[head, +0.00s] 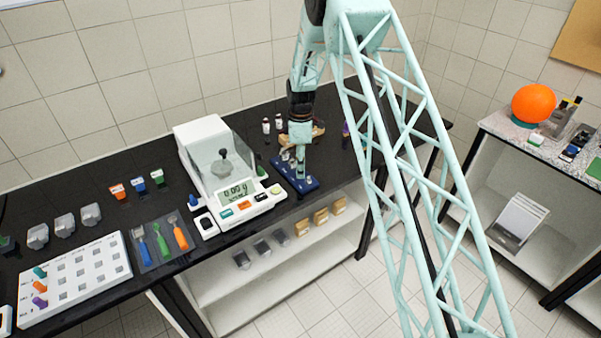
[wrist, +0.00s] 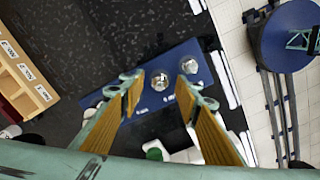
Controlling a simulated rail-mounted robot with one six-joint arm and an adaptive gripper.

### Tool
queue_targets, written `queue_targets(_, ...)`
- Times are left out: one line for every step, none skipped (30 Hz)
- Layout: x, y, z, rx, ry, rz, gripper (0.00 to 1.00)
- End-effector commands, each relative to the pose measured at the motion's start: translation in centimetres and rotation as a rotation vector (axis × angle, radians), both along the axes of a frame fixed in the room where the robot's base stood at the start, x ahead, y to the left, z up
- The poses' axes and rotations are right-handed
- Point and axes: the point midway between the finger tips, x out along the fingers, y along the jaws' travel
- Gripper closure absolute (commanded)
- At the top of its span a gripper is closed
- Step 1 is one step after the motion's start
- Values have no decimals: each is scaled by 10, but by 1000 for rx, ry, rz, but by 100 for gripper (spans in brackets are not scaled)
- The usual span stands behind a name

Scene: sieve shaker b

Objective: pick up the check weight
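The check weights are small silver knobbed pieces in a dark blue block (head: 309,184) on the black bench, right of the balance. In the wrist view, one silver weight (wrist: 159,80) shows between my fingertips, and a larger one (wrist: 189,66) sits by the right finger. The blue block (wrist: 152,106) lies beneath them. My gripper (head: 300,172) points down over the block and hides part of it in the head view. In the wrist view my gripper (wrist: 160,84) has its fingers apart, with a gap on both sides of the middle weight. I cannot tell how far above it the fingertips are.
A balance (head: 222,165) with a glass shield stands just left of the block. Small vials (head: 272,124) and a tan wooden item (head: 316,131) stand behind. Coloured scoops (head: 161,240) and a white rack (head: 75,279) lie farther left. The bench's front edge is close to the block.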

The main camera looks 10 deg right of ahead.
Motion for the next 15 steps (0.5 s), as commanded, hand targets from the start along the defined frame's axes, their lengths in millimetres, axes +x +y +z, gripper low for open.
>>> queue_targets(0,0,-3,0,0,0,70)
queue_targets(0,0,-4,0,0,0,70)
queue_targets(0,0,-5,0,0,0,70)
queue_targets(0,0,-6,0,0,0,70)
queue_targets(0,0,-7,0,0,0,70)
queue_targets(0,0,-7,0,0,0,70)
queue_targets(0,0,-7,0,0,0,70)
queue_targets(0,0,-7,0,0,0,70)
queue_targets(0,0,-7,0,0,0,70)
queue_targets(0,0,-7,0,0,0,70)
queue_targets(0,0,-7,0,0,0,70)
queue_targets(0,0,-7,0,0,0,70)
queue_targets(0,0,-7,0,0,0,70)
queue_targets(0,0,-7,0,0,0,70)
queue_targets(0,0,-7,0,0,0,70)
